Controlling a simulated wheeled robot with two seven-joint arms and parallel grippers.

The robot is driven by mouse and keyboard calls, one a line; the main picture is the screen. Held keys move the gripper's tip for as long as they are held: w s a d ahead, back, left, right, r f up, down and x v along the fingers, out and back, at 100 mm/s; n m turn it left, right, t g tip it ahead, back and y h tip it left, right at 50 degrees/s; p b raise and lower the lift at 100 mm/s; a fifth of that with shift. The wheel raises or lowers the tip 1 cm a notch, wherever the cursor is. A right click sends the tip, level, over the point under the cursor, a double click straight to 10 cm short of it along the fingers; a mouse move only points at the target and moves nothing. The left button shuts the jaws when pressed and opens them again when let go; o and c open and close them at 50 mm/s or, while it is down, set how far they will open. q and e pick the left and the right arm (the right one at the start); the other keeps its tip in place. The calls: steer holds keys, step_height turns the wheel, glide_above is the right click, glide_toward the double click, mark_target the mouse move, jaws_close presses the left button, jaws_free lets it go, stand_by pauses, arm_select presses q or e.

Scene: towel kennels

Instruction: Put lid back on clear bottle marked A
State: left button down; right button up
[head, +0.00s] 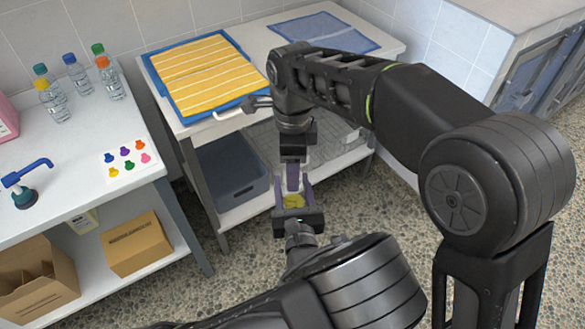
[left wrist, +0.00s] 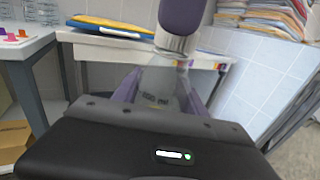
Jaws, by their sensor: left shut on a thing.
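My left gripper (head: 293,190) has purple fingers shut on a clear bottle. My right gripper (head: 293,172) points down right above the bottle. Its purple finger and a pale grey end piece (left wrist: 176,42) are at the bottle's top in the left wrist view. I cannot make out the lid or whether the right gripper holds it.
Several clear bottles (head: 112,84) with coloured caps stand on the left counter (head: 70,140), near a card of coloured marks (head: 128,158) and a blue pump (head: 24,185). A yellow striped towel (head: 205,75) lies on the back table. Cardboard boxes (head: 137,244) sit below the counter.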

steer(key=shift+r, duration=1.85)
steer(key=shift+c, duration=0.3)
